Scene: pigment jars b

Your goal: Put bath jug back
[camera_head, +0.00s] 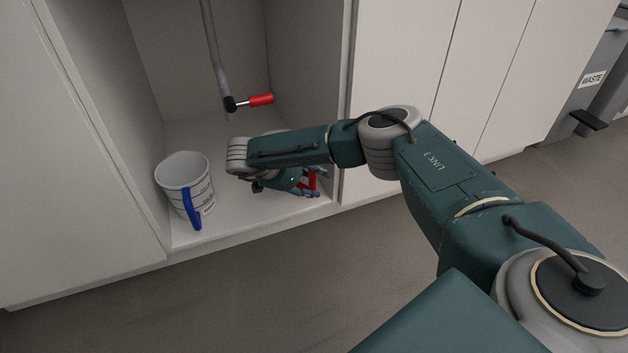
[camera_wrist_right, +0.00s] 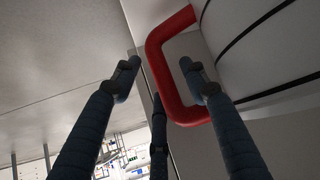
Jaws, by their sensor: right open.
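A pale grey jug with a blue handle (camera_head: 183,180) stands upright on the floor of the open cupboard, at its left. A second jug, white with dark lines (camera_wrist_right: 250,50), fills the right of the wrist view. Its red handle (camera_wrist_right: 172,27) lies between my spread right fingers (camera_wrist_right: 160,75), which are open. In the head view a bit of the red handle (camera_head: 312,181) shows at my right gripper (camera_head: 315,184), while my arm hides most of this jug. I cannot tell whether the fingers touch the handle. My left gripper is not in view.
The open cupboard (camera_head: 240,222) has side walls close to both jugs. A grey pipe (camera_head: 213,45) with a red-handled valve (camera_head: 260,100) hangs above and behind them. Shut white doors (camera_head: 400,60) stand to the right, with a grey waste bin (camera_head: 590,85) beyond. The floor in front is clear.

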